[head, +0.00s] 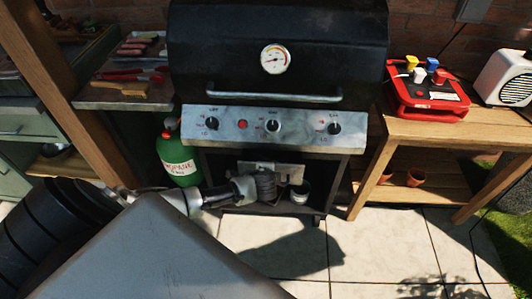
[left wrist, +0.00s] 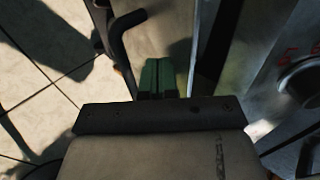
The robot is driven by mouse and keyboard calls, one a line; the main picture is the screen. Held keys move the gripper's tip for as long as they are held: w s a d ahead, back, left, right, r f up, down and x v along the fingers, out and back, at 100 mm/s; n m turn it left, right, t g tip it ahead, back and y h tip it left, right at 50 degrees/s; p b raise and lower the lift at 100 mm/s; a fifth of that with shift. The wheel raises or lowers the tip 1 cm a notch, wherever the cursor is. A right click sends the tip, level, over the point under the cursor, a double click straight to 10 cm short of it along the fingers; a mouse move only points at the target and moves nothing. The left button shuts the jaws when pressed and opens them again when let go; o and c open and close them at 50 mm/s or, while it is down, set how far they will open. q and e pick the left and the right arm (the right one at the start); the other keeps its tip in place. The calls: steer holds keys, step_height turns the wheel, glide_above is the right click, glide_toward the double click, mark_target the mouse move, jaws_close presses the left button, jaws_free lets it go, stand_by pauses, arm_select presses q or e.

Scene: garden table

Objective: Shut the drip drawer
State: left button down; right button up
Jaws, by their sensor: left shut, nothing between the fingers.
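The black grill (head: 275,60) stands in the middle of the head view with its lid down. A pale metal piece (head: 285,168) shows under its control panel and looks like the drip drawer's front; my arm covers part of it. I cannot tell how far out it sits. My left gripper (head: 268,186) is in front of the grill's lower opening, below the knobs. In the left wrist view its green fingertips (left wrist: 163,78) are together and empty. A dark curved bar (left wrist: 122,38) is just beyond them; touching or apart is unclear. My right gripper is not in view.
A green propane bottle (head: 180,158) stands left of the grill's opening. A small pot (head: 299,193) is inside the opening. A wooden side table (head: 450,130) with a red case (head: 428,100) is on the right. The tiled floor (head: 370,245) in front is mostly clear.

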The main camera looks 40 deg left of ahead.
arm_select(q)
steer(key=w+a, duration=0.1)
steer(key=w, duration=0.1)
steer(key=w+a+b, duration=0.1)
steer(key=w, duration=0.1)
steer(key=shift+a, duration=0.2)
steer(key=shift+s, duration=0.1)
steer(key=shift+s, duration=0.1)
